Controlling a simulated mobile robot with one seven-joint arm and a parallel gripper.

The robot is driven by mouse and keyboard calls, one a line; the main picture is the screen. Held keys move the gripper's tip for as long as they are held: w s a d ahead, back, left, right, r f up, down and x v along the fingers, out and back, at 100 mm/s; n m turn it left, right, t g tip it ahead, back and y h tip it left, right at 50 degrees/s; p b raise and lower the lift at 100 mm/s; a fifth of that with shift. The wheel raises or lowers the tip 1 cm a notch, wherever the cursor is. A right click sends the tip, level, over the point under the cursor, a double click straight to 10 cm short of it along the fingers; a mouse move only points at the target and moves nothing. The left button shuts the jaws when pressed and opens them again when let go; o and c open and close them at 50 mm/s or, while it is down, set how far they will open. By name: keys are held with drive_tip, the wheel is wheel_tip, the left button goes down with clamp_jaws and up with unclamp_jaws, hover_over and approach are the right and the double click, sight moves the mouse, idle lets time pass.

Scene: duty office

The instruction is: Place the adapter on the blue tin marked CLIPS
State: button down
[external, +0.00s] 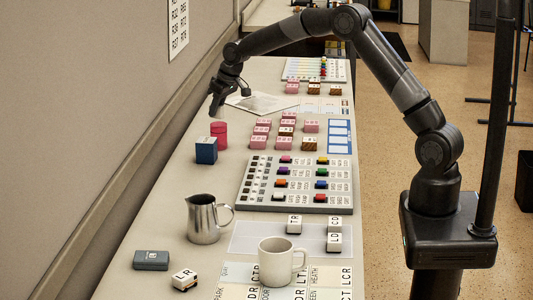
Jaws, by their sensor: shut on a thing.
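A blue tin (206,151) stands on the long table near the wall, left of the block rows; its lettering is too small to read. A red tin (218,134) stands just behind it. My gripper (215,110) points down above the red tin, behind and above the blue tin. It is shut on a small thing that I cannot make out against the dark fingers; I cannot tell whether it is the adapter. A flat dark grey box with a small pale mark (151,260) lies at the near left; I cannot tell what it is.
A metal jug (204,219) and a white mug (281,260) stand nearer the camera. A grey board with coloured buttons (296,184) and several pink blocks lie right of the tins. The table between jug and blue tin is clear.

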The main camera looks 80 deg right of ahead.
sight(202, 139)
drive_tip(key=w+a+f, duration=0.2)
drive_tip(key=w, duration=0.1)
drive_tip(key=shift+w+a+f, duration=0.15)
drive_tip(key=shift+a+f, duration=0.05)
drive_tip(key=shift+f, duration=2)
drive_tip(key=shift+f, duration=0.15)
drive_tip(key=c, duration=1.3)
unclamp_jaws()
